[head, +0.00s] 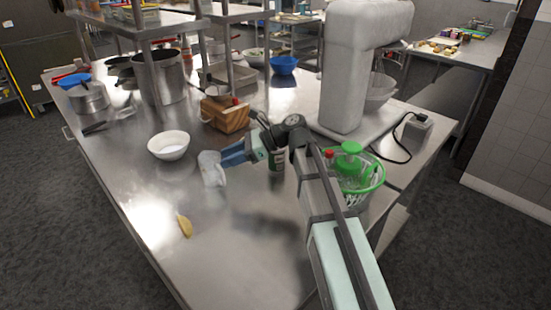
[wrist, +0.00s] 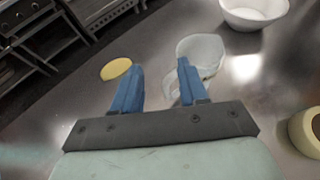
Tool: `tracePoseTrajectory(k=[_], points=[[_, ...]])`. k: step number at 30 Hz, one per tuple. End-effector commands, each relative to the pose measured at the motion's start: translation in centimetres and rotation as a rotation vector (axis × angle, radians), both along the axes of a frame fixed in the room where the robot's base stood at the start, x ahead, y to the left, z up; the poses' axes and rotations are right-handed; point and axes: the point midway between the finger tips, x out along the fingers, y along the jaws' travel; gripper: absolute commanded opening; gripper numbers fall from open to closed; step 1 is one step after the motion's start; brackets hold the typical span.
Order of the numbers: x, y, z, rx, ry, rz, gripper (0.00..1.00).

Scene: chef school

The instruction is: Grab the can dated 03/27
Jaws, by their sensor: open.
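A dark green can with a pale label (head: 277,160) stands on the steel table, just under my wrist and partly hidden by it. No date is readable on it. A round cream-coloured object (wrist: 307,132) is cut off at the right edge of the wrist view; I cannot tell if it is this can. My gripper (head: 232,157) is open, its blue fingers pointing left, away from the can. In the wrist view the fingers (wrist: 157,82) are spread apart. A translucent white cup (head: 211,170) is just beyond the fingertips, also seen in the wrist view (wrist: 202,50); contact is unclear.
A white bowl (head: 168,145), a yellow wedge-like piece (head: 185,226) and a wooden block (head: 225,114) are on the table (head: 130,190). A green basket (head: 368,182) with bottles and a white mixer (head: 345,75) stand right. The front-left table is mostly clear.

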Motion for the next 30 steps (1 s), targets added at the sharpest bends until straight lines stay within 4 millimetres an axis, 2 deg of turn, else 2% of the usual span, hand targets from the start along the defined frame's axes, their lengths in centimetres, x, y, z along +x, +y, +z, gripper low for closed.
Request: tracePoseTrajectory(k=[2, 16, 25, 30], points=[[0.0, 0.0, 0.0, 0.0, 0.0, 0.0, 0.46], [0.0, 0.0, 0.0, 0.0, 0.0, 0.0, 0.91], [-0.2, 0.3, 0.1, 0.0, -0.001, 0.005, 0.92], [-0.3, 1.1, 1.9, 0.005, -0.029, 0.016, 0.92]])
